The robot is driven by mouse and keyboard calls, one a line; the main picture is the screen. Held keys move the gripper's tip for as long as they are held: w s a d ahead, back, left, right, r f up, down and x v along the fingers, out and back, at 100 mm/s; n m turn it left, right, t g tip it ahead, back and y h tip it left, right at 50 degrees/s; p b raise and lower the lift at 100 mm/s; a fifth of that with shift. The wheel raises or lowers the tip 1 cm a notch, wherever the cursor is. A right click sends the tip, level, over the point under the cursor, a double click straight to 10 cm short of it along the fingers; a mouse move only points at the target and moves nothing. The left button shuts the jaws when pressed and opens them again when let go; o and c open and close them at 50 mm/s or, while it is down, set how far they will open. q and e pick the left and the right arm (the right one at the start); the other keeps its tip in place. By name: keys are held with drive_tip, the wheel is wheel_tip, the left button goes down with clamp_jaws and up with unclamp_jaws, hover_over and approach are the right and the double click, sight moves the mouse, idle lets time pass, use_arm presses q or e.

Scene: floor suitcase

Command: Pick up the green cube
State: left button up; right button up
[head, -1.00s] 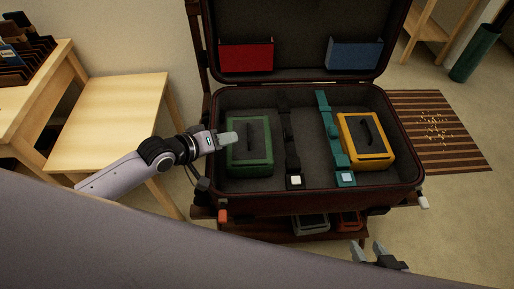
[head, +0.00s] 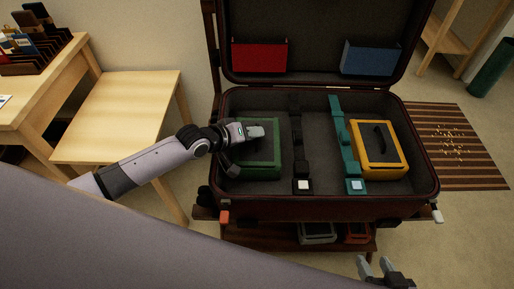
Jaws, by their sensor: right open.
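The green cube (head: 261,169) looks like a green box with a dark top. It lies in the left part of the open suitcase (head: 400,203). My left gripper (head: 246,151) is over the left part of the green box, with its two fingers apart. One finger lies across the box's upper part and the other is near its left edge. The gripper hides the box's handle and part of its top. I cannot tell whether the fingers touch it. My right gripper (head: 374,266) is open and empty, low in front of the suitcase.
A yellow box (head: 380,170) lies in the suitcase's right part. A black strap (head: 296,140) and a teal strap (head: 342,135) run between the boxes. Red (head: 259,56) and blue (head: 371,58) pockets are on the raised lid. A wooden table (head: 120,110) stands at left.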

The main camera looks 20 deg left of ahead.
use_arm(q)
clamp_jaws()
drive_tip(key=shift+a+f, duration=0.1)
idle(1.2)
idle(0.3)
